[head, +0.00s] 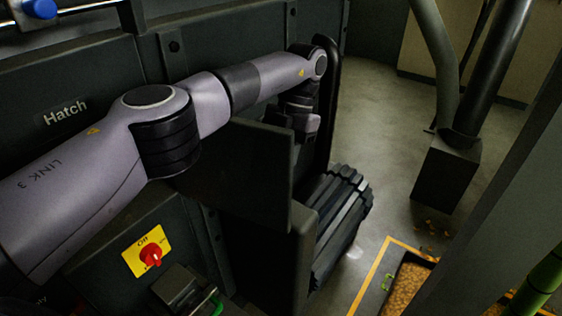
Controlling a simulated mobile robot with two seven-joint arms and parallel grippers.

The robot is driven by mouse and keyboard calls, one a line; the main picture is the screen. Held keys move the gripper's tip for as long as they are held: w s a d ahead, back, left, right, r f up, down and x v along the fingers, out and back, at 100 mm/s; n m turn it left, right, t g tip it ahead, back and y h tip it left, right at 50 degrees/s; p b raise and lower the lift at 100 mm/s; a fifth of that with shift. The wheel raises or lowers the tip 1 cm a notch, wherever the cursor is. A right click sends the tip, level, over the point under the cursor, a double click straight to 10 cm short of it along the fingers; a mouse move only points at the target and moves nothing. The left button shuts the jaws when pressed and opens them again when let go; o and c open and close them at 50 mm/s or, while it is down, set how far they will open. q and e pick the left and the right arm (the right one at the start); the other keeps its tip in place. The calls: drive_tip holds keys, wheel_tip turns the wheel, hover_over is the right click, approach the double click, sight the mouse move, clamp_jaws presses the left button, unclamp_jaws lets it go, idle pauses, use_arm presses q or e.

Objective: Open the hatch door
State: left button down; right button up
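The "Hatch" label (65,112) is on the dark machine wall at the left. My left arm comes in from the left and reaches across the machine front. My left gripper (303,125) is at the far end of that arm, beside a dark flat panel (255,180). Its fingers are mostly hidden, so I cannot tell whether it is open or touching the panel. The panel lies below my forearm; I cannot tell for sure whether it is the hatch door or how far it stands open. My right gripper is not in view.
A red knob (151,255) on a yellow plate is at the lower left. A dark ribbed part (343,215) juts out right of the panel. Pipes run into a dark box (446,175) at the right. Bare floor (385,130) lies between.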

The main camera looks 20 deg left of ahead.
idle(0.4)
use_arm(q)
drive_tip(key=c, duration=1.1)
unclamp_jaws()
drive_tip(key=shift+r, duration=0.1)
